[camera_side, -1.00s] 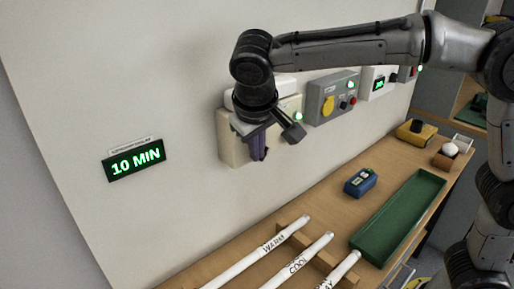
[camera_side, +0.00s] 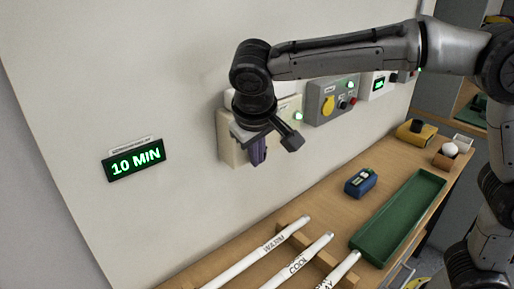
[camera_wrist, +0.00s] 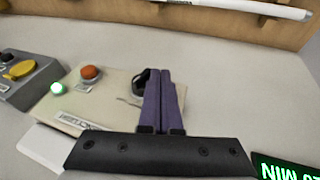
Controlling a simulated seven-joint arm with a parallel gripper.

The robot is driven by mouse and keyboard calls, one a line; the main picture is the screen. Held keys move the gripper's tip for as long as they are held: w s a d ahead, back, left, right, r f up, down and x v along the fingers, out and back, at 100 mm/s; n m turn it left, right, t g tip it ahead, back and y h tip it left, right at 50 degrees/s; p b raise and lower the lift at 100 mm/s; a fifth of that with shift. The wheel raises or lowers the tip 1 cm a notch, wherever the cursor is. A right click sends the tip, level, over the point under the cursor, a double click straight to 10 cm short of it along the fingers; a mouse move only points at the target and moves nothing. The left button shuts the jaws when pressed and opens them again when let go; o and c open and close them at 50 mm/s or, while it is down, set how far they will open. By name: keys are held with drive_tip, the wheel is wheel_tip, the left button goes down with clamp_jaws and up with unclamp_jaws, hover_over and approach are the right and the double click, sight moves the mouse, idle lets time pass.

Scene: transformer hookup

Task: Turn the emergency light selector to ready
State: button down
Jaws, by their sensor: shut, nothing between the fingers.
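The cream emergency light box (camera_side: 229,150) is on the wall, partly hidden by my gripper in the side view. In the wrist view the box (camera_wrist: 112,112) shows a lit green lamp (camera_wrist: 57,88), an orange-red button (camera_wrist: 90,73) and a black selector knob (camera_wrist: 139,82). My gripper (camera_wrist: 161,72) has its purple fingers together with nothing between them. The fingertips are right beside the knob and overlap part of it; I cannot tell whether they touch. The knob's setting is hidden. In the side view my gripper (camera_side: 258,160) is in front of the box.
A grey box with a yellow knob (camera_side: 328,104) is mounted to the right. A green "10 MIN" display (camera_side: 136,160) is on the wall at left. The bench below holds labelled white tubes (camera_side: 262,252), a blue device (camera_side: 360,183) and a green tray (camera_side: 402,215).

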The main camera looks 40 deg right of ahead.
drive_tip(key=shift+a+f, duration=0.1)
drive_tip(key=shift+f+h, duration=0.3)
drive_tip(key=shift+h, duration=0.5)
drive_tip(key=shift+a+f, duration=0.1)
idle(1.2)
drive_tip(key=shift+r, duration=0.8)
